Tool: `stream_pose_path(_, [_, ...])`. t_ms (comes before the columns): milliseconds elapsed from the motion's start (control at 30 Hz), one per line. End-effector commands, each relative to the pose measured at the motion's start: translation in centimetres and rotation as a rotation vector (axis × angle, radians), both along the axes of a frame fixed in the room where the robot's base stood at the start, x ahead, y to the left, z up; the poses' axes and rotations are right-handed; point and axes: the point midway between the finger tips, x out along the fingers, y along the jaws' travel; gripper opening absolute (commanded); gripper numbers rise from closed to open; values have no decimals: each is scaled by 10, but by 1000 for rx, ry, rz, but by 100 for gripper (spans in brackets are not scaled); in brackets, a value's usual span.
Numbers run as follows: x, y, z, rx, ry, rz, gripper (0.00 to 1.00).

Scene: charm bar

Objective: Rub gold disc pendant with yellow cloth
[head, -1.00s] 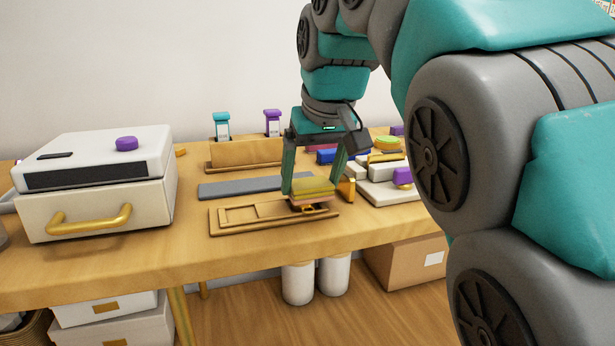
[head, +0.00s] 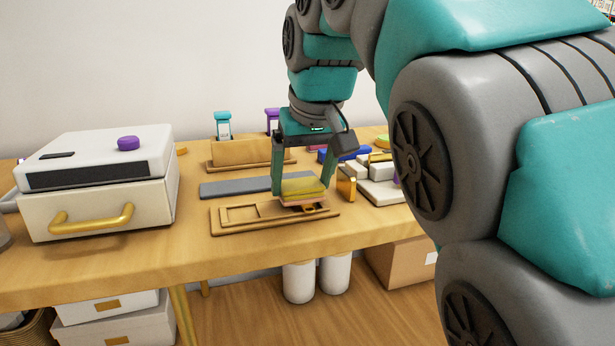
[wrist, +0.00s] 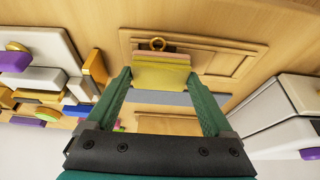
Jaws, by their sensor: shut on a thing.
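My gripper (head: 302,185) is shut on a folded yellow cloth (head: 303,187) with a pinkish underside. In the wrist view the yellow cloth (wrist: 160,72) sits between my two green fingers. The cloth is over the right part of a wooden tray (head: 235,228) with recessed outlines. A gold ring-shaped piece, likely part of the gold disc pendant (wrist: 158,44), shows just past the cloth's edge in the wrist view. Its disc is hidden by the cloth. I cannot tell whether the cloth touches the pendant.
A grey mat (head: 236,187) lies behind the tray. A white box with a gold handle (head: 92,219) stands at left. A gold block (head: 346,184) and white blocks (head: 380,190) stand close at right. The table's front edge is near the tray.

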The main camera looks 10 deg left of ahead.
Motion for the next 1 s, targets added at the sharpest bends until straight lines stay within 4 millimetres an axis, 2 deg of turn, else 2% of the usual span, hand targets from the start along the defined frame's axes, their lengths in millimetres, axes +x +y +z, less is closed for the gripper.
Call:
stream_pose_path(367, [-3,5,0,-1,1,0,20])
stream_pose_path(1000, [4,-6,-1,1,2,-1,20])
